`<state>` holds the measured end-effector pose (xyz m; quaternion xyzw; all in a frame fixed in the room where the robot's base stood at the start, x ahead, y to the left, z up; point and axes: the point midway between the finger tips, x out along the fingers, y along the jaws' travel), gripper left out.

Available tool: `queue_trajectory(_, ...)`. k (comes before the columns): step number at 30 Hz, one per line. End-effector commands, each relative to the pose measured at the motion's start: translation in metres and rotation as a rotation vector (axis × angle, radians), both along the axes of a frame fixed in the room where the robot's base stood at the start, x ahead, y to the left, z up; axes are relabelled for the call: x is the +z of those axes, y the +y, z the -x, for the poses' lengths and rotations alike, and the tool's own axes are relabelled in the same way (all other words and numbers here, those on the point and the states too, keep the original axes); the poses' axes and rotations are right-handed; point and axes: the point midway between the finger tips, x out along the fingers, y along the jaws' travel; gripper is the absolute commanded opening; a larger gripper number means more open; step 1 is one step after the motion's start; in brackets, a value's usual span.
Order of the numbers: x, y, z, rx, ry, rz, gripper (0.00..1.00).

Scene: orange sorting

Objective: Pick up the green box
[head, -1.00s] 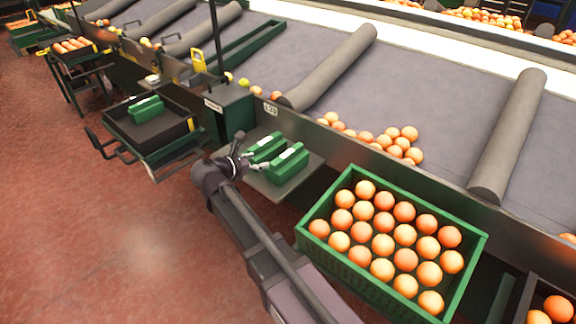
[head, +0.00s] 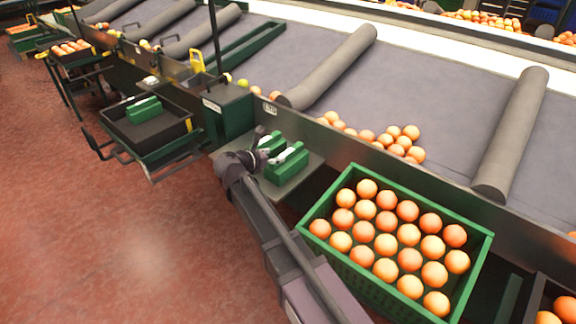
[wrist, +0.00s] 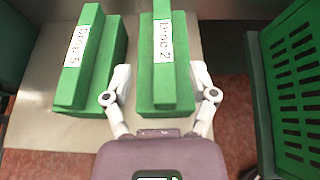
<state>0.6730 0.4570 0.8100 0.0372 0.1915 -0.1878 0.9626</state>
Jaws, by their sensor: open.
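Two green boxes lie side by side on a small grey shelf. The right box (wrist: 166,60), labelled with what looks like a 2, also shows in the head view (head: 288,168). The left box (wrist: 91,60), labelled with what looks like a 5, stands a little apart from it and is partly hidden by my gripper in the head view (head: 272,142). My gripper (wrist: 160,72) is open, with one finger on each side of the near end of the right box. The left finger is in the gap between the boxes. I cannot tell whether the fingers touch it.
The grey shelf (wrist: 40,125) is bare in front of the left box. A green crate of oranges (head: 470,285) stands close on the right; its slotted wall (wrist: 295,85) shows in the wrist view. A black tray (head: 170,128) with another green box (head: 144,110) is at left.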

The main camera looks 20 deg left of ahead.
Motion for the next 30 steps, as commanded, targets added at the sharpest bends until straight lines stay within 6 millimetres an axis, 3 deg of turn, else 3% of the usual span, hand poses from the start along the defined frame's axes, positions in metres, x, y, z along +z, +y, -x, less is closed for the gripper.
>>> queue_trajectory(8,-0.007,-0.004,-0.007,0.0,0.0,0.0,0.74)
queue_trajectory(19,-0.023,-0.019,-0.038,0.0,0.0,0.0,0.74)
queue_trajectory(30,-0.023,-0.021,-0.041,0.001,0.0,0.0,0.74)
